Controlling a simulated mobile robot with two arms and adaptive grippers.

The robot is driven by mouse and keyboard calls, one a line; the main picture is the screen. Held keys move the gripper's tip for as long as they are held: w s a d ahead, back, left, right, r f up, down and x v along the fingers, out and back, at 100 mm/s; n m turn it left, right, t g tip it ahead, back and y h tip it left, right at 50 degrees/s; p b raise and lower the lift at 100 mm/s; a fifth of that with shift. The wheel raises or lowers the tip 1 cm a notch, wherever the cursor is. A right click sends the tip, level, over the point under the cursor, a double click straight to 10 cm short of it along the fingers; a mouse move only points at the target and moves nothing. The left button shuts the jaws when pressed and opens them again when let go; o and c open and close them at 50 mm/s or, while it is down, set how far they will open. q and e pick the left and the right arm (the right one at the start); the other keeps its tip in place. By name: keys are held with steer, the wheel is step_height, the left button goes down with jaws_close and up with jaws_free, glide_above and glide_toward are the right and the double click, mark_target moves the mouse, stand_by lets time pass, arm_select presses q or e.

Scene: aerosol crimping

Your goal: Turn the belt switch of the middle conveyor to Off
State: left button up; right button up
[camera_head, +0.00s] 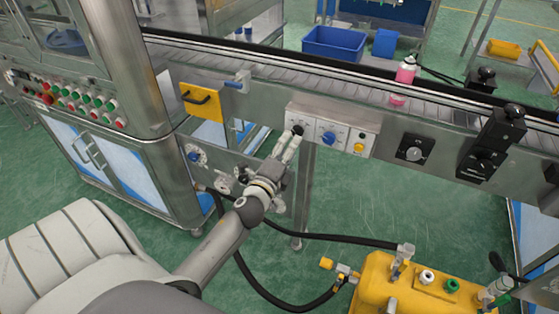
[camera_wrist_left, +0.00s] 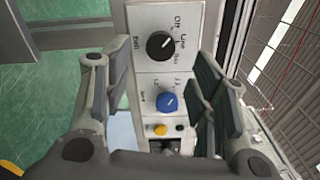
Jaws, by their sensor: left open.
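The belt switch (camera_head: 297,129) is a black round knob at the left end of a pale control panel (camera_head: 313,127) on the side of the conveyor (camera_head: 250,98). In the left wrist view, the black knob (camera_wrist_left: 160,45) has printed words around it, including Off and Line. A small pale mark on it appears to point to the upper right, near Line. My left gripper (camera_head: 290,143) is open in front of this end of the panel. Its fingers (camera_wrist_left: 150,72) stand apart on either side of the panel in the wrist view, with nothing between them. My right gripper is out of view.
A blue knob (camera_head: 328,138) and a yellow button (camera_head: 359,147) sit beside the switch. A yellow bracket with a black handle (camera_head: 202,101) is to the left. A pink can (camera_head: 405,72) stands on the belt. A yellow machine (camera_head: 430,285) with hoses is below right.

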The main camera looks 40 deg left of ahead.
arm_select(q)
steer(key=v, duration=0.6)
steer(key=shift+w, duration=0.1)
stand_by(0.3)
